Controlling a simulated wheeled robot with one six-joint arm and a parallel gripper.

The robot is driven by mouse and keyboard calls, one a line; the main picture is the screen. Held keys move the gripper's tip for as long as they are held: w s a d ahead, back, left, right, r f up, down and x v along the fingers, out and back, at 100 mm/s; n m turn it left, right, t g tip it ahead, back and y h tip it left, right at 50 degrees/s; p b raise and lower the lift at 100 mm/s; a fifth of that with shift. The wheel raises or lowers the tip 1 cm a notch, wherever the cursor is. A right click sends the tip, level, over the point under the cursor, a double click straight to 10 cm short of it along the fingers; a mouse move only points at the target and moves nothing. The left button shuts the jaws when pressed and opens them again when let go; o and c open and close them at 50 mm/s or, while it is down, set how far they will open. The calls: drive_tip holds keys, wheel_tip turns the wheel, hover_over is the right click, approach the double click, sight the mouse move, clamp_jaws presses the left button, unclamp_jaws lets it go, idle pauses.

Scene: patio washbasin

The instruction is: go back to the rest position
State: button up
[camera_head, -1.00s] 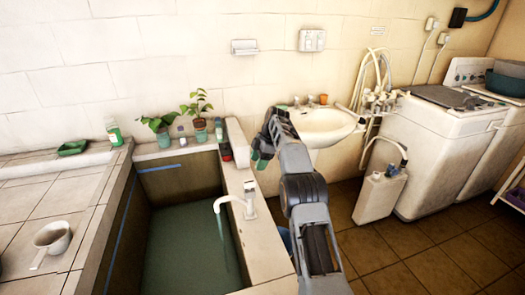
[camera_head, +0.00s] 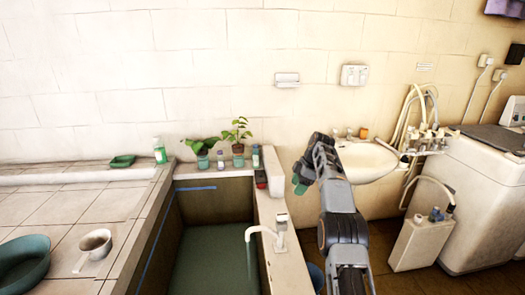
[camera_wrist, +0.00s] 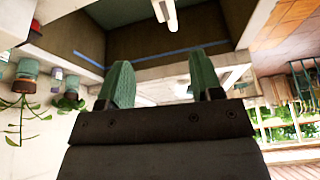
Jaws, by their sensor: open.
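My gripper (camera_head: 301,180) is raised over the right side of the basin edge, with the arm reaching up from the bottom of the head view. In the wrist view my gripper (camera_wrist: 163,84) shows two green fingers spread apart with nothing between them. The gripper is open and empty. The wrist view appears upside down, with the tank and its tap beyond the fingers.
The water tank (camera_head: 213,262) lies left of my arm, with a white tap (camera_head: 266,232) on its ledge. Potted plants (camera_head: 237,140) stand at its back. A white washbasin (camera_head: 368,163) is behind my arm. A white jug (camera_head: 96,242) and green basin (camera_head: 24,262) sit left.

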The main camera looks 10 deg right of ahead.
wheel_tip(320, 180, down, 6)
drive_tip(key=s+f+m+h, duration=0.1)
drive_tip(key=s+m, duration=0.2)
drive_tip(key=m, duration=0.7)
drive_tip(key=s+a+r+m+t+h, duration=0.1)
drive_tip(key=s+a+r+m, duration=0.1)
drive_tip(key=s, duration=0.9)
drive_tip(key=s+a+r+m+t+h, duration=0.1)
drive_tip(key=s+a+r+m, duration=0.1)
drive_tip(key=s, duration=0.9)
drive_tip(key=s+a+r+m+t+h, duration=0.1)
drive_tip(key=s+a+r+m, duration=0.1)
drive_tip(key=s, duration=1)
drive_tip(key=shift+r+m+t, duration=0.4)
drive_tip(key=shift+r, duration=0.5)
